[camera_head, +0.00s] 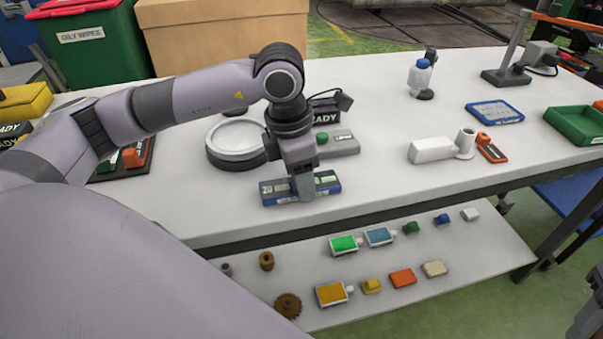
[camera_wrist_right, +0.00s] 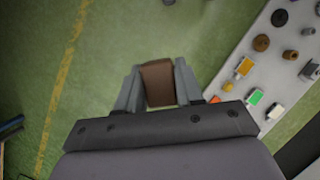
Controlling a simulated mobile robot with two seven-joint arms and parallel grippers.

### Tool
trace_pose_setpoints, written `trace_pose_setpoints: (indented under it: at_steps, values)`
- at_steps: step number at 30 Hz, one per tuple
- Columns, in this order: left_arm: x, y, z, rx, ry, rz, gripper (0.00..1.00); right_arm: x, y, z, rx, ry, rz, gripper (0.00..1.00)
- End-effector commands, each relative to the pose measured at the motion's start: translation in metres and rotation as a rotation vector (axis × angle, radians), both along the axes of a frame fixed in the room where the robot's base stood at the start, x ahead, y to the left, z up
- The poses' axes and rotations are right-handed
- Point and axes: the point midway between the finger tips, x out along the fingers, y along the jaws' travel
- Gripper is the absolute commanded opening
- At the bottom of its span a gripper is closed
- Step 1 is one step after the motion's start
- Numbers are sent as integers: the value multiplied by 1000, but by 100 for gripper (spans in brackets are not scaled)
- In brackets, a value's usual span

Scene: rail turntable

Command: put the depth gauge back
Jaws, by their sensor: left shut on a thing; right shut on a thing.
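My left gripper (camera_head: 303,190) points down at the front edge of the white bench, shut on a blue-and-black box (camera_head: 325,183) with a pale printed label. The box is at the bench top; I cannot tell whether it rests on it. My right gripper (camera_wrist_right: 158,85) is shut on a brown block-like thing (camera_wrist_right: 157,83) above the green floor. The fingers hide its sides, and I cannot tell what it is. I cannot say for certain which thing is the depth gauge.
The white bench (camera_head: 375,95) carries a round ring-shaped stand (camera_head: 236,155), a white part with a cylinder (camera_head: 432,150), a blue tray (camera_head: 495,112) and a green bin (camera_head: 578,124). A lower shelf (camera_head: 450,290) holds several small coloured parts. The bench's middle is fairly clear.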

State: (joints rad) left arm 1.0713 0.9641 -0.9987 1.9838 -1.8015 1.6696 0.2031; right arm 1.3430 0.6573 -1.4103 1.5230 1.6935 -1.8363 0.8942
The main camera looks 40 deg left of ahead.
Motion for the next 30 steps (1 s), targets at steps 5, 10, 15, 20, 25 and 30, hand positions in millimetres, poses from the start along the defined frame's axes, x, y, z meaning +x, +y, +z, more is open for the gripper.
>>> trace_pose_setpoints:
  at_steps: [5, 10, 15, 20, 25, 30]
  values:
    - [1, 0, 1, -1, -3, 0, 26, 0, 0, 1, 0, -1, 0, 0]
    - [1, 0, -4, -1, -2, 0, 26, 0, 0, -5, 0, 0, 0, 0]
    - [0, 0, -2, 0, -1, 0, 76, 0, 0, -3, 0, -1, 0, 0]
    - [0, 0, -2, 0, -1, 0, 76, 0, 0, -2, 0, -1, 0, 0]
    - [0, 0, 4, -1, -2, 0, 76, 0, 0, 4, 1, -1, 0, 0]
    - [-2, 3, 33, -1, -9, 0, 76, 0, 0, 2, 0, 0, 0, 0]
